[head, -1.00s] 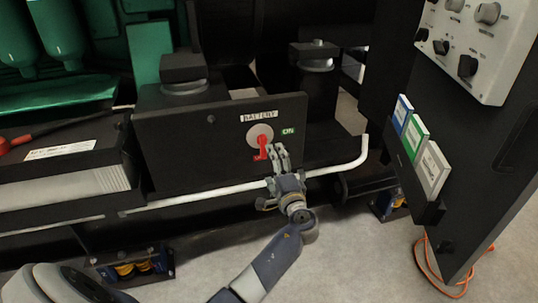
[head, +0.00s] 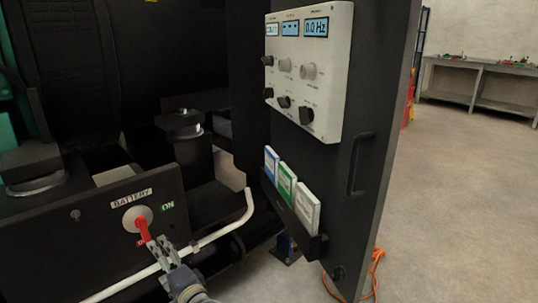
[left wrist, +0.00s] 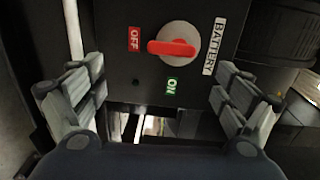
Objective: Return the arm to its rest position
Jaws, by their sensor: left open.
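The battery switch, a round grey disc with a red handle (head: 142,228), sits on a black panel (head: 90,235) with BATTERY and ON labels. In the head view its handle points down towards the partly hidden OFF label. In the left wrist view the red handle (left wrist: 172,48) points to the OFF label (left wrist: 135,39); the ON label (left wrist: 172,85) is off to the side. My left gripper (head: 164,248) is just below and right of the handle in the head view. In the left wrist view its fingers (left wrist: 158,85) are spread wide, with nothing held between them. My right gripper is not in view.
A white pipe (head: 222,230) runs close under the gripper. A black door (head: 365,165) with a control panel (head: 308,75) and a rack of booklets (head: 288,188) stands to the right. An orange cable (head: 376,268) lies by it. Open floor (head: 460,190) is at the far right.

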